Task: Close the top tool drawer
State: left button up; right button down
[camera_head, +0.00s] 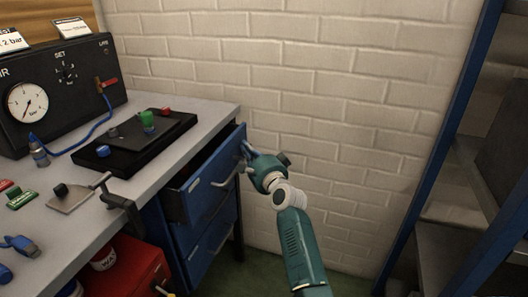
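The top tool drawer (203,192) is the uppermost blue drawer under the grey workbench. It stands pulled out, with its dark inside showing between its front and the bench edge. Its silver bar handle (229,174) is on the front. My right gripper (246,150) is at the far right end of the drawer front, close to its upper edge. I cannot tell whether it touches the drawer. Its fingers are small and partly hidden, so their opening is unclear. My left gripper is not in view.
The workbench (213,109) carries a black gauge panel (84,84), a black tray (172,133) with small coloured parts, and a scraper (80,192). A red box (128,268) is below at left. A blue-framed shelf (440,150) stands at right. Floor between is clear.

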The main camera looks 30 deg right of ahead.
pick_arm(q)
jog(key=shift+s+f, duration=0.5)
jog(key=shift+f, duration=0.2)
pick_arm(e)
jog(key=shift+w+a, duration=1)
jog(key=shift+w, duration=0.2)
jog(key=shift+w+a, duration=0.95)
jog(key=shift+w, duration=0.25)
